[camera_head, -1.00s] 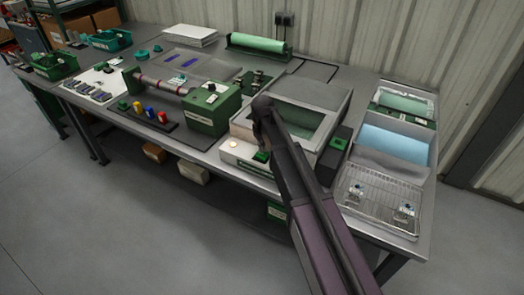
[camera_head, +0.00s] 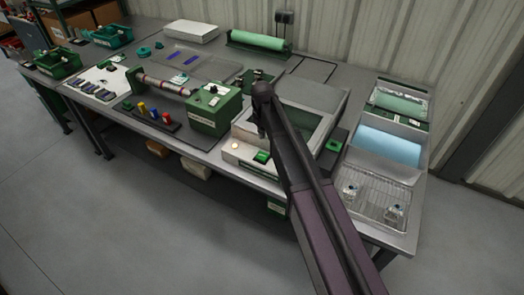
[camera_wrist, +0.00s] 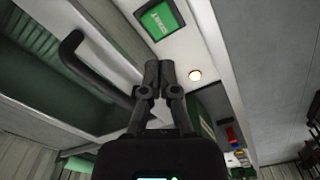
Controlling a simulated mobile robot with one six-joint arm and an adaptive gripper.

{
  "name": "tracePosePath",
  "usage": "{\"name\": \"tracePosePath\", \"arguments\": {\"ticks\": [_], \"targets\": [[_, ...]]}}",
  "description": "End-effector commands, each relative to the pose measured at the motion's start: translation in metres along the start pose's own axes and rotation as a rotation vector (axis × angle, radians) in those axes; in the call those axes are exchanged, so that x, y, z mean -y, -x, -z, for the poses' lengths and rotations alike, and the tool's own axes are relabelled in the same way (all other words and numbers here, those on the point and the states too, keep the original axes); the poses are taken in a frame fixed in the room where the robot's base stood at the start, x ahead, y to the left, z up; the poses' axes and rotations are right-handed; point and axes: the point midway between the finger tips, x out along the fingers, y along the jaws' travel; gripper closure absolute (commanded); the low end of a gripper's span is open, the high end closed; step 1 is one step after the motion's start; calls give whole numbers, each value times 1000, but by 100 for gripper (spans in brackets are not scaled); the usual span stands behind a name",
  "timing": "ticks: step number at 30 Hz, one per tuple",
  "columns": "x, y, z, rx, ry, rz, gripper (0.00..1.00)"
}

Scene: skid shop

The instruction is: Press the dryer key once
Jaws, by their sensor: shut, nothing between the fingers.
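The dryer (camera_head: 240,152) is a pale box with an open-looking green interior on the bench, partly hidden by my arm in the head view. Its green key (camera_head: 262,157) is on the front panel; in the wrist view the key (camera_wrist: 160,18) shows a white label too blurred to read. A round lamp (camera_head: 235,145) glows warm on the same panel, also seen in the wrist view (camera_wrist: 195,75). My gripper (camera_wrist: 158,70) is shut and empty. Its tips appear over the panel between handle and lamp, offset from the key; contact cannot be told.
A dark bar handle (camera_wrist: 82,62) runs beside my fingers in the wrist view. A green machine (camera_head: 215,110) with a roller stands left of the dryer. A wire rack (camera_head: 372,202) with small parts lies to the right.

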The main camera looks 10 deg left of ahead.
Motion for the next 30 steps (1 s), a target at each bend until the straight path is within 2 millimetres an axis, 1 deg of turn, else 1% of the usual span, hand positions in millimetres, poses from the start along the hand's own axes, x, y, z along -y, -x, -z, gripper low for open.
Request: {"name": "tracePosePath", "arguments": {"ticks": [1, 18, 22, 30], "targets": [[0, 9, 0, 0, 0, 0, 100], [0, 55, 0, 0, 0, 0, 100], [0, 59, 0, 0, 0, 0, 100], [0, 58, 0, 0, 0, 0, 100]]}}
